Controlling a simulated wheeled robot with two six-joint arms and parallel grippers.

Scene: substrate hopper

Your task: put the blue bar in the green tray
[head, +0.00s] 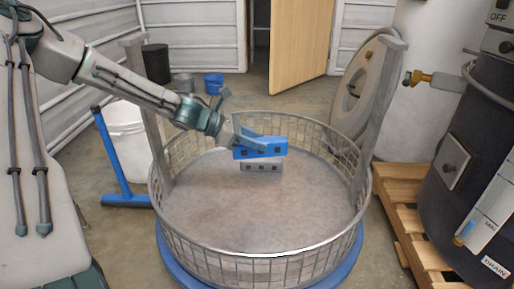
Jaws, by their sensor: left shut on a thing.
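My left gripper (243,138) reaches in from the left over a round wire basket (265,254). It is shut on the blue bar (262,150), which has dark square marks along its side. The bar is held roughly level inside the basket's outline. A grey bar (262,167) with similar marks shows just below it; I cannot tell whether the two touch. No green tray can be made out in this view. My right gripper is not in view.
The basket stands on a blue base (178,262) between two grey posts (380,120). A white bucket (127,135) and blue squeegee (118,165) stand at left. A wooden pallet (402,205) and dark tank (470,150) are at right. The basket floor (250,215) is mostly clear.

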